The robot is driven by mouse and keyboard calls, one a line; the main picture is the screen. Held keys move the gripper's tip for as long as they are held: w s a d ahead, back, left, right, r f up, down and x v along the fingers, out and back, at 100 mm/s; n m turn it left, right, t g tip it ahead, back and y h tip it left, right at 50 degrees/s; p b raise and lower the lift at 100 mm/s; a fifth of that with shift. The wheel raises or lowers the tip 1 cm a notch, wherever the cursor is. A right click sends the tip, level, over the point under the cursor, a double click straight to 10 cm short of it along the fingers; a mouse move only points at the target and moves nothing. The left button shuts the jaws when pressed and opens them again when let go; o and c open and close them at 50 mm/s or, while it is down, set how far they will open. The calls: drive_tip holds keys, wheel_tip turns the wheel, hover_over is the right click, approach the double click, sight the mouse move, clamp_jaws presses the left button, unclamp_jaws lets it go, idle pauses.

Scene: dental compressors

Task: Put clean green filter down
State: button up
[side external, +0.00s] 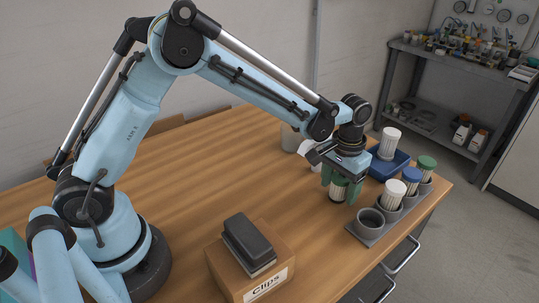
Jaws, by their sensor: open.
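My gripper (340,187) points down at the right part of the table, with its green fingers open on both sides of a filter. This green filter (338,193), with a pale ribbed body, is between the fingers and partly hidden by them. It appears upright at table level; I cannot tell whether the fingers touch it. A grey holder (370,238) stands just right of my gripper. Its front cup (370,218) is empty. The other cups hold a white filter (395,191), a blue-capped filter (411,180) and another green-capped filter (426,167).
A blue bin (402,161) with a white filter (389,143) stands behind the holder. A cardboard box (270,268) labelled "Clips" carries a dark block (249,240) in front. Pale containers (291,139) stand behind my gripper. The wooden table (200,165) is clear at left and middle.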

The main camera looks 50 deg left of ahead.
sight(340, 176)
drive_tip(key=shift+r, duration=0.1)
wheel_tip(340, 176, up, 11)
drive_tip(key=shift+r, duration=0.2)
drive_tip(key=shift+s+a+r, duration=0.15)
drive_tip(key=shift+r, duration=0.35)
drive_tip(key=s+a+t, duration=0.3)
drive_tip(key=s+a, duration=0.2)
drive_tip(key=s, duration=0.3)
drive_tip(key=s+a+t, duration=0.4)
drive_tip(key=s+a, duration=0.1)
drive_tip(key=s, duration=0.3)
drive_tip(key=shift+s+r, duration=0.15)
drive_tip(key=shift+a, duration=0.1)
idle(0.4)
